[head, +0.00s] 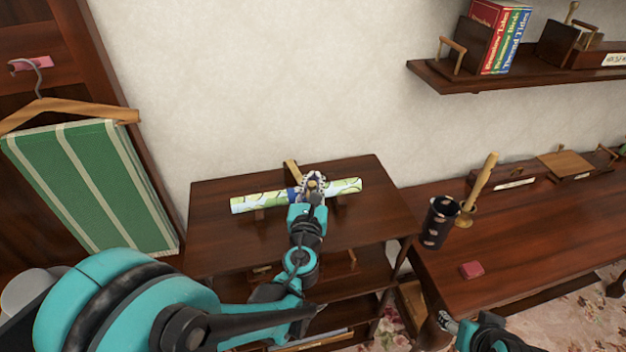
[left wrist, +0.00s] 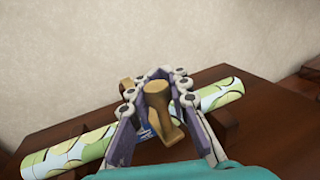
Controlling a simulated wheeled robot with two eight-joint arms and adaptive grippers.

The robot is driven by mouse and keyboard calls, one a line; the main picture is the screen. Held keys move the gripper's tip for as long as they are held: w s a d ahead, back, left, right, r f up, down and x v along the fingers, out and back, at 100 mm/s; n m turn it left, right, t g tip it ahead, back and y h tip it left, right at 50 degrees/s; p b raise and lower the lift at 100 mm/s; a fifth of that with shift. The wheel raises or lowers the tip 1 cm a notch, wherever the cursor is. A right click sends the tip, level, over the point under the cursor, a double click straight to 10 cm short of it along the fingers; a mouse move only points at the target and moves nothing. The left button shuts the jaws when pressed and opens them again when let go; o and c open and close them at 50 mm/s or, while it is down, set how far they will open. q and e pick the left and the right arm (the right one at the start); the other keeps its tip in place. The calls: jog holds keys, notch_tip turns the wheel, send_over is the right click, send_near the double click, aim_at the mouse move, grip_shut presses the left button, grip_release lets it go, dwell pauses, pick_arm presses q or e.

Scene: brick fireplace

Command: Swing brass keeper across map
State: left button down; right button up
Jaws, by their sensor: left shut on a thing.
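The rolled map (head: 258,202), pale with green and blue print, lies across wooden rests on top of a small dark wooden stand (head: 212,235). It also shows in the left wrist view (left wrist: 72,156), running from lower left to upper right. The brass keeper (left wrist: 165,118) has a knobbed end that sits between my left gripper's fingers. My left gripper (head: 313,185) is shut on the keeper at the middle of the map; the fingers show in the left wrist view (left wrist: 157,105). The keeper's lower part is partly hidden. Part of my right arm shows at the bottom right of the head view.
A shelf (head: 520,80) with books hangs above. A green striped cloth (head: 90,185) hangs at left.

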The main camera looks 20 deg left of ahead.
pick_arm(q)
jog(key=shift+d, duration=0.15)
dwell(0.7)
jog(key=c, duration=1.7)
grip_release()
jog(key=shift+s, duration=0.1)
jog(key=shift+o, duration=1.2)
jog(key=shift+s+d+r, duration=0.2)
jog(key=shift+s, duration=0.05)
jog(key=v, duration=1.1)
jog(key=shift+s, duration=0.4)
pick_arm(e)
jog(key=shift+s+d, duration=0.15)
pick_arm(q)
jog(key=shift+f, duration=0.1)
